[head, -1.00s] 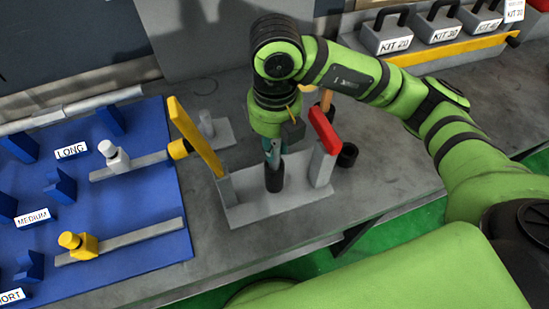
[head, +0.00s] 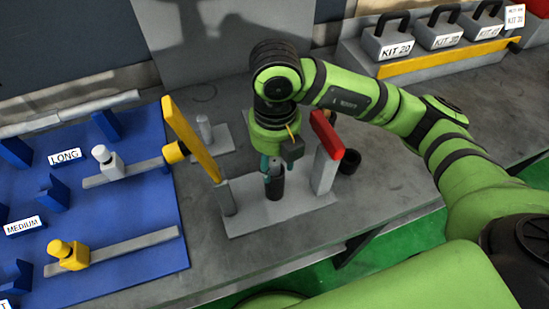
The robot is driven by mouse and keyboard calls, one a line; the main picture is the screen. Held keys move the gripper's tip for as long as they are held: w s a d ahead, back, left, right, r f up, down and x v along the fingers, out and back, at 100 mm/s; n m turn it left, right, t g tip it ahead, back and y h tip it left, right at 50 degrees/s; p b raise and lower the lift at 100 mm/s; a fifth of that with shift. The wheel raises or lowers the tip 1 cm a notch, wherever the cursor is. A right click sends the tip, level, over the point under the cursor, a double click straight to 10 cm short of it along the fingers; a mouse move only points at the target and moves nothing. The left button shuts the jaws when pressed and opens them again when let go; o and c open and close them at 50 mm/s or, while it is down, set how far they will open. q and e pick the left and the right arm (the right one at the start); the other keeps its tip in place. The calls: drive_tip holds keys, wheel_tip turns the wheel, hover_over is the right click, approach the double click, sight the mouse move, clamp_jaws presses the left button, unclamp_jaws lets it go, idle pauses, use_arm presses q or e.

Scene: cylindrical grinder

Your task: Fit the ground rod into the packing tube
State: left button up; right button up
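The dark packing tube (head: 277,186) stands upright in the grey fixture (head: 265,217) on the bench. My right gripper (head: 272,172) points down at the mouth of the tube, and its teal finger shows at the tube's left side. A little grey shows at the tube's mouth, which seems to be the ground rod (head: 276,168); most of the rod is hidden. The gripper's far side is hidden, so I cannot tell whether its fingers are closed on the rod. My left gripper is out of view.
A blue board (head: 130,210) with LONG and MEDIUM labels lies left. Kit boxes (head: 390,40) stand at the back right.

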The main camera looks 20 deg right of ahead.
wheel_tip(320, 180, up, 12)
drive_tip(key=shift+r, duration=0.2)
idle(0.4)
idle(0.4)
